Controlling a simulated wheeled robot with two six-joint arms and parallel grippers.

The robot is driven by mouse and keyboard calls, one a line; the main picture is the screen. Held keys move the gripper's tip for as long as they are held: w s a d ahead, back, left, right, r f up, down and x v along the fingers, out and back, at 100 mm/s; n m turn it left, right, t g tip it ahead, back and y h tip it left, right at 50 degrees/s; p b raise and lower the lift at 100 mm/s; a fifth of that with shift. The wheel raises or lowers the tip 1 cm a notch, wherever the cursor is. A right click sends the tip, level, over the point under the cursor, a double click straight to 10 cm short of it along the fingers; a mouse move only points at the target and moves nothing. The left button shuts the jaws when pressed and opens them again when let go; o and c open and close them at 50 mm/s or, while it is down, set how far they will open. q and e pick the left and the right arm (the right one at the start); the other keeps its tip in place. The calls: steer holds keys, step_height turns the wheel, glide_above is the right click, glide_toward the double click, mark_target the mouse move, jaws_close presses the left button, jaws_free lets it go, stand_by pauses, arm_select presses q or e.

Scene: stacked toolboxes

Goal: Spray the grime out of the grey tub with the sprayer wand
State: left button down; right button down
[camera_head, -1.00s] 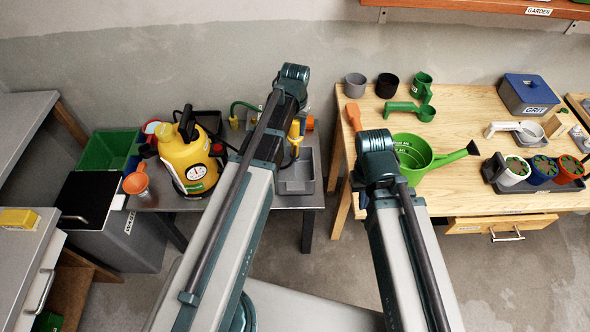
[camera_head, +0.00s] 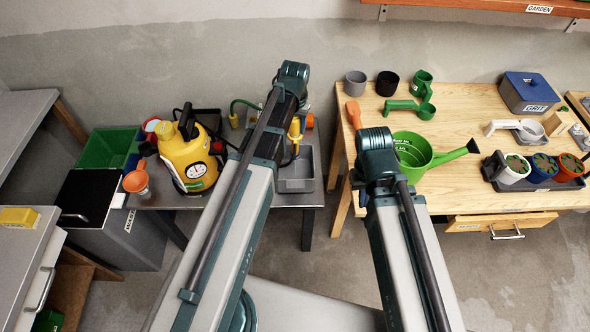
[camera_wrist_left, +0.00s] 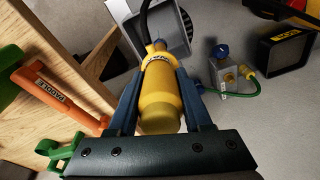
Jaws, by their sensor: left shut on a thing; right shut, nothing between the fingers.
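The yellow sprayer wand (camera_wrist_left: 160,100) is held in my left gripper (camera_wrist_left: 158,82), whose blue fingers are shut on its handle in the left wrist view. The wand (camera_head: 295,130) also shows in the head view beside my left forearm. The grey tub (camera_head: 297,185) sits on the metal bench just below the wand. In the left wrist view part of the tub (camera_wrist_left: 182,35) shows beyond the wand's end. I cannot make out grime in it. The yellow sprayer tank (camera_head: 200,155) stands on the bench to the left. My right gripper is hidden from view behind its arm.
A green crate (camera_head: 105,150) and a dark-topped grey bin (camera_head: 95,195) stand left of the tank. The wooden table (camera_head: 460,125) at right holds a green watering can (camera_head: 412,155), an orange-handled paddle (camera_head: 353,113), cups and pots. Open floor lies between the benches.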

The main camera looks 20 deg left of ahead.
arm_select(q)
steer(key=shift+r, duration=0.1)
stand_by(0.4)
step_height(320, 180, up, 6)
steer(key=p, duration=0.6)
